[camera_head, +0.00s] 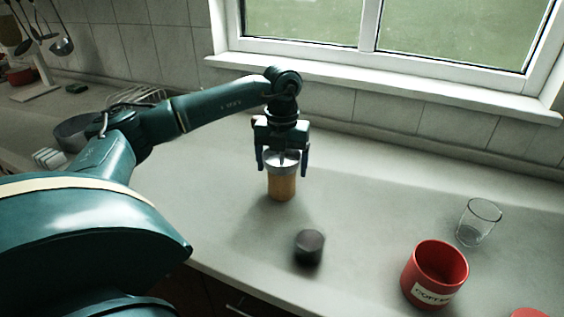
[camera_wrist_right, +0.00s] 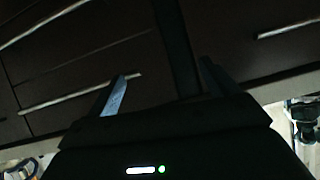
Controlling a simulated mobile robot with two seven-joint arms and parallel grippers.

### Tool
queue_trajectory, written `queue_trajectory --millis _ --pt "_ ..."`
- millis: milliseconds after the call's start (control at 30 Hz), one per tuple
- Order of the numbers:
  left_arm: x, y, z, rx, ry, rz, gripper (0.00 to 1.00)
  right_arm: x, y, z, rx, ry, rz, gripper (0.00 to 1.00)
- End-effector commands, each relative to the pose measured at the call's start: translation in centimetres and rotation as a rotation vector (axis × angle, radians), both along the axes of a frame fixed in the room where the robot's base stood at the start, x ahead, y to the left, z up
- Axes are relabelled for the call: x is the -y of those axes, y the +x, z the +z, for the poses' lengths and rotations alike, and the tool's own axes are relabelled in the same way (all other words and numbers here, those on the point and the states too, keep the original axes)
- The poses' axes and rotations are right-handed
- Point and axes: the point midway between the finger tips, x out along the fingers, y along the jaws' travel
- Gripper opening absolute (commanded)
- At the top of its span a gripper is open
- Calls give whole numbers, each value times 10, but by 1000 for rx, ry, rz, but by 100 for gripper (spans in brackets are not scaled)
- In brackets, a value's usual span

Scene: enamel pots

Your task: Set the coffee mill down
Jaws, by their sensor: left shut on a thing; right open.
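The coffee mill (camera_head: 282,187) has a wooden body and a grey metal top, and it is upright over the worktop left of the middle in the head view. My left gripper (camera_head: 283,167) is shut on its top from above. I cannot tell whether the mill's base touches the worktop. In the right wrist view, my right gripper (camera_wrist_right: 160,90) is open and empty, with dark drawer fronts behind it. It does not show in the head view.
A small dark cylinder (camera_head: 309,246) stands on the worktop (camera_head: 370,195) near its front edge. A red pot labelled coffee (camera_head: 435,275) and a clear glass (camera_head: 478,222) stand to the right. The window wall closes off the back. Worktop between mill and glass is clear.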

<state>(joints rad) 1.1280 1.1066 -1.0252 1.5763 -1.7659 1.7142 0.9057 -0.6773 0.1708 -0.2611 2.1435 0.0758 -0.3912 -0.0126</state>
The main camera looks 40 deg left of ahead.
Motion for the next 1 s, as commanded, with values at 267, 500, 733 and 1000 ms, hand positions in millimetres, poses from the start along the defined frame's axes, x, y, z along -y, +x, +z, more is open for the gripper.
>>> queue_trajectory --millis 267,500,733,1000 --pt "0 0 -3 0 0 0 90 1 0 -1 0 1 0 87" --pt "0 0 -3 0 0 0 100 1 0 -1 2 -2 3 87" --pt "0 1 7 4 -1 0 100 1 1 2 6 -6 5 87" --pt "1 2 61 7 -2 -1 100 1 1 1 6 -4 5 87"
